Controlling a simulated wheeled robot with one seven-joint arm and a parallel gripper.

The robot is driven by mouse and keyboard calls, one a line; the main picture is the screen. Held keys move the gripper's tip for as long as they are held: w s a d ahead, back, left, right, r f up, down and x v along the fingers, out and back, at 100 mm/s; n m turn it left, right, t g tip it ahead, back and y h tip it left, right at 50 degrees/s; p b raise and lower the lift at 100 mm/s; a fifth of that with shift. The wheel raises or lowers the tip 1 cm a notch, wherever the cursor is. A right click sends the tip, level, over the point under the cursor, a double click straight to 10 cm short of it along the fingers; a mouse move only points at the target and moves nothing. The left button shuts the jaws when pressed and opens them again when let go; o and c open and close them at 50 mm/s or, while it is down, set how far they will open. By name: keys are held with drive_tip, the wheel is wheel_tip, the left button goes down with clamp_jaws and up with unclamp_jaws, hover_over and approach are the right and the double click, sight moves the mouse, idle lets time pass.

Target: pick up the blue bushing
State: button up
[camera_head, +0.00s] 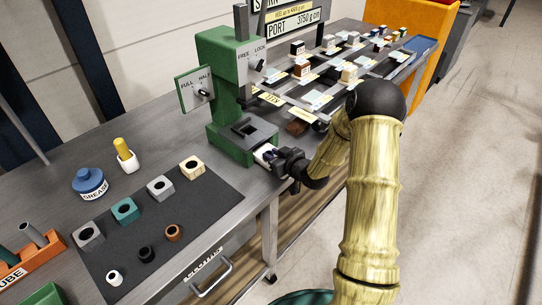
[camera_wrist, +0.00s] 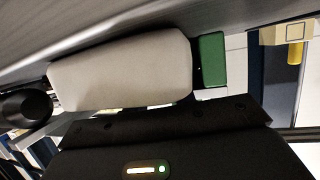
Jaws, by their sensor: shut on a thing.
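My gripper (camera_head: 268,155) is at the front of the green press, close to the table's front edge. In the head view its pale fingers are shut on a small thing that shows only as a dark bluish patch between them. This fits the blue bushing, but its shape is mostly hidden. In the wrist view a large pale block-like part (camera_wrist: 120,70) fills the middle, and the bushing cannot be made out there. No blue bushing shows on the dark mat (camera_head: 205,215).
The green press (camera_head: 230,95) stands just behind my gripper. On the mat are several holed blocks, with a white bushing (camera_head: 114,278), a black one (camera_head: 146,254) and a brown one (camera_head: 173,232). A blue grease pot (camera_head: 89,182) stands behind. A rack of labelled parts (camera_head: 325,85) is at the right.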

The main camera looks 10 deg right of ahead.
wheel_tip(320, 180, up, 10)
idle(0.6)
idle(0.4)
